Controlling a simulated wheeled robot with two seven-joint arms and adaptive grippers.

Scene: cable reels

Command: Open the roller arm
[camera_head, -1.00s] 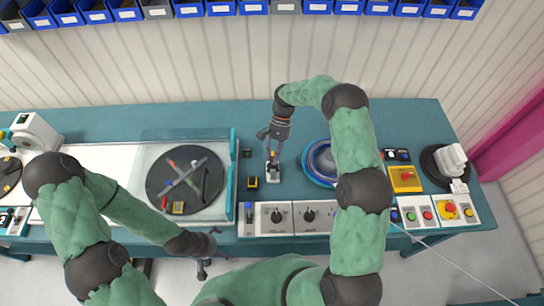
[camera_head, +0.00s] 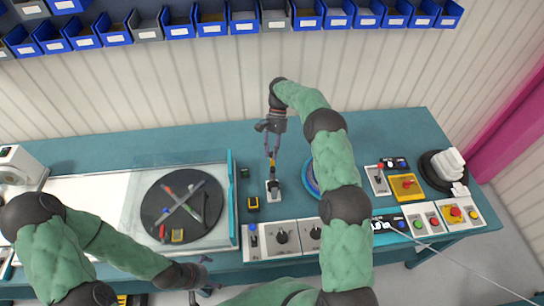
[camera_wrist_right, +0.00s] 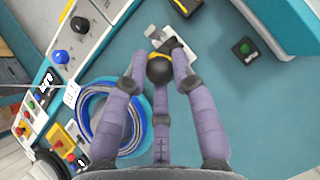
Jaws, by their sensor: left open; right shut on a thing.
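The roller arm (camera_head: 273,183) stands on the teal table, a small light base with a dark and yellow lever. My right gripper (camera_head: 272,152) is above it, shut on the lever's upper end. In the right wrist view, the purple fingers (camera_wrist_right: 160,75) close around a dark round knob (camera_wrist_right: 160,70) with a yellow band. The white base (camera_wrist_right: 154,34) shows just beyond, partly hidden by the fingers. My left gripper (camera_head: 205,274) is open and empty at the table's front edge, away from the roller arm.
A blue cable reel (camera_head: 310,180) lies right of the roller arm, partly behind my right arm. A clear-covered turntable (camera_head: 182,208) is at left. Control panels (camera_head: 283,237) line the front. The table behind is clear.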

